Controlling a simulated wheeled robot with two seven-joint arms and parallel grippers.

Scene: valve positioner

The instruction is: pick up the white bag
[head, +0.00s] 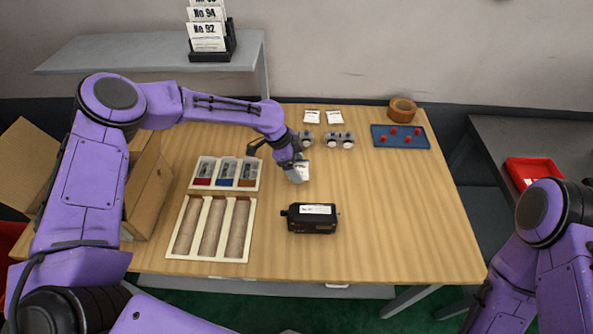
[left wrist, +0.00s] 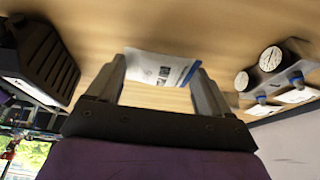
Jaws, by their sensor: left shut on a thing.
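My left gripper (head: 298,174) is over the middle of the table, right of the small-bag tray. Its fingers are shut on a white bag (head: 304,169), which shows partly beside them. In the left wrist view the white bag (left wrist: 162,69), with blue and dark print, spans between the two fingertips of the left gripper (left wrist: 160,78). It is seen against the wooden table; I cannot tell if it touches the top. My right arm shows at the right edge, but its gripper is out of view.
A black box (head: 312,226) sits nearer on the table. At left are a tray of bags (head: 226,188) and a three-compartment tray (head: 248,232). Gauge blocks (head: 340,141), two white packets (head: 334,117), a blue tray (head: 420,144) and an orange roll (head: 402,112) lie behind. The table's right front is clear.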

